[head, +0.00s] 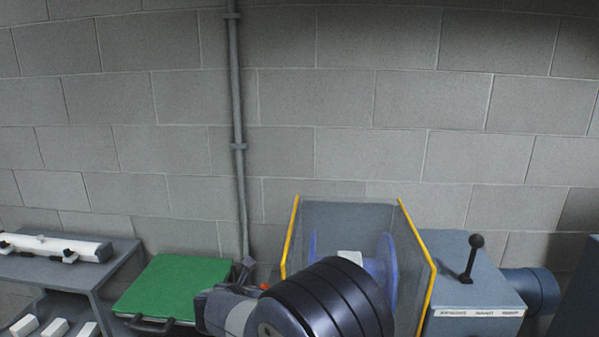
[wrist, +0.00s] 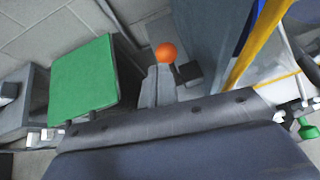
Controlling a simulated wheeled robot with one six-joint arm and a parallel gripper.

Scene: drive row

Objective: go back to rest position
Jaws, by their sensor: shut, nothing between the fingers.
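My gripper (wrist: 160,72) shows in the wrist view as two grey fingers side by side, shut with nothing between them. An orange ball-shaped knob (wrist: 166,53) lies just beyond the fingertips; I cannot tell if they touch it. In the head view a small bit of the orange knob (head: 264,286) shows behind my arm, whose dark rounded link covers the lower middle. The fingers are not clear in that view.
A green-topped panel (head: 175,287) stands to the left, beside a grey bench (head: 125,262) with a white cylinder. A guarded machine with yellow edges (head: 428,290) stands behind my arm. A black-knobbed lever (head: 472,258) rises from a grey box at right. A pipe (head: 239,150) climbs the wall.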

